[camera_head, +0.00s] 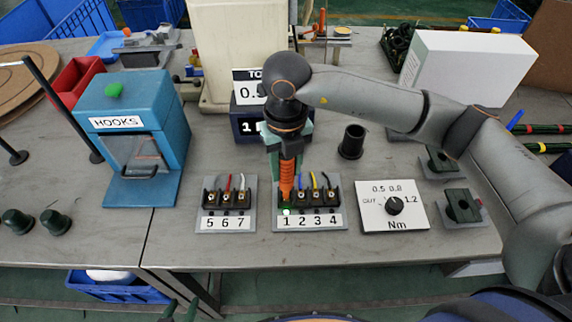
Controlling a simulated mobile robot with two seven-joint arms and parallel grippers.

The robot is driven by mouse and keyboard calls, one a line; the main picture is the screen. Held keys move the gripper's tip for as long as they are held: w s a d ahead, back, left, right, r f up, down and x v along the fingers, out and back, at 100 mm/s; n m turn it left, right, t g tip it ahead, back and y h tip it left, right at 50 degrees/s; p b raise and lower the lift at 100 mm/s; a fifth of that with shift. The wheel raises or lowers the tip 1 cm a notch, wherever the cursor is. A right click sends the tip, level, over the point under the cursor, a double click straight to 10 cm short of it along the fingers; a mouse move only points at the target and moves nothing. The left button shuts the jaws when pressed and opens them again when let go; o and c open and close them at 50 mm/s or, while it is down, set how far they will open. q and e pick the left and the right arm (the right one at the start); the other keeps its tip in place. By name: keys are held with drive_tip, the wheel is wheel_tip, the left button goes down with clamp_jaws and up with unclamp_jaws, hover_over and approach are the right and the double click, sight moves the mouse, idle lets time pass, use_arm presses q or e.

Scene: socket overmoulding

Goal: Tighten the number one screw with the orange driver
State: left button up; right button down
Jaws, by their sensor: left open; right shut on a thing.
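The orange driver (287,181) stands upright. My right gripper (287,145) is shut on its upper part. The driver's lower end is at the number 1 place of the terminal block (337,222) marked 1 2 3 4. The number one screw is hidden behind the driver, and I cannot tell whether the tip touches it. A small green light shows just above the label 1. My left gripper (181,308) shows only as two dark green fingertips at the bottom edge, apart and empty, in front of the table.
A block marked 5 6 7 (226,224) stands left of the driver. A torque dial (394,206) in Nm lies to the right. A dark display (249,122) is partly hidden behind my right gripper. The blue HOOKS box (180,145) stands at left. A black cup (351,142) stands behind the dial.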

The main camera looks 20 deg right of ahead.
drive_tip(key=shift+r+p, duration=1.55)
drive_tip(key=shift+r, duration=1)
